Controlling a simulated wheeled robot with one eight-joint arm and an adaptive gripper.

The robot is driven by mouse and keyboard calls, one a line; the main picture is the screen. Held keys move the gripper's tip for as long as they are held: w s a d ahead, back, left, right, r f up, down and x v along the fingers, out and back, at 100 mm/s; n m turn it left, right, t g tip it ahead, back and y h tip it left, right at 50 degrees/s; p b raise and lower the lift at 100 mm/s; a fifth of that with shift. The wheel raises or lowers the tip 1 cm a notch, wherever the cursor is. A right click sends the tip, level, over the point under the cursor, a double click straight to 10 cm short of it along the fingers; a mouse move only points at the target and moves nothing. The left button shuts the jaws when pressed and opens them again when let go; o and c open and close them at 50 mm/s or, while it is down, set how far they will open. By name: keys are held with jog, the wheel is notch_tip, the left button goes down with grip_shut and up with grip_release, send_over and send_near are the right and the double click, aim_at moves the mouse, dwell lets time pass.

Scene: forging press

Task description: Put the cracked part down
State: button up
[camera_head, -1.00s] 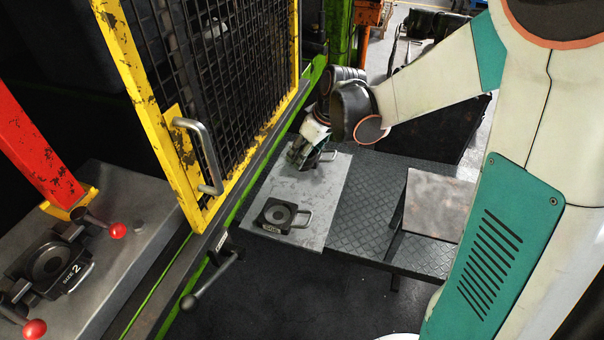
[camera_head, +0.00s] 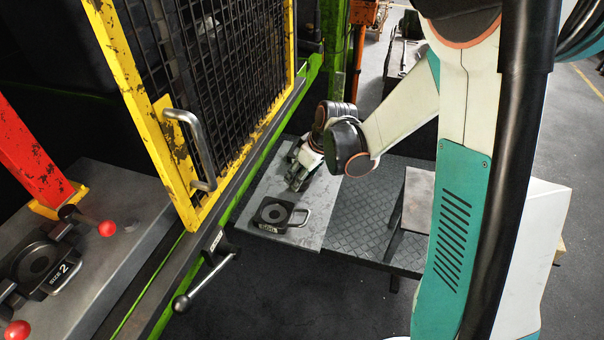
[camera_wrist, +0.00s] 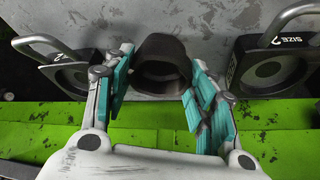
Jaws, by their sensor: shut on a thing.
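My gripper (camera_wrist: 160,90) has its teal-padded fingers closed on a dark, hollow, ring-like part (camera_wrist: 160,64). Its open end shows between the fingertips, and I see no crack on it from here. In the head view my gripper (camera_head: 298,172) is low over the pale metal plate (camera_head: 310,232), with the part hidden by the hand. In the wrist view the part appears over or near the plate (camera_wrist: 205,20); I cannot tell if it touches.
A die with a handle (camera_wrist: 285,65), marked SIZE 2, is right of the part; another handled die (camera_wrist: 65,72) is left. A green rail (camera_wrist: 150,125) runs under the fingers. The yellow mesh gate (camera_head: 150,105) stands left of the plate. A small raised table (camera_head: 416,196) is right.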

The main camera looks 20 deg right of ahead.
jog(key=shift+f, duration=0.15)
jog(key=o, duration=1.3)
jog(key=p+v, duration=0.3)
jog(key=v, duration=0.9)
jog(key=shift+s+a+r+m+t+h, duration=0.5)
jog(key=shift+s+r+m, duration=0.85)
jog(key=shift+s, duration=1.75)
jog(key=shift+s+a+r+m+t+h, duration=0.35)
jog(key=shift+s+r+m+t, duration=0.35)
jog(key=shift+s+r, duration=1.8)
jog(key=shift+s+a+r+m+t+h, duration=0.4)
jog(key=shift+s+r+m, duration=0.7)
jog(key=shift+s, duration=2.6)
jog(key=shift+f, duration=0.1)
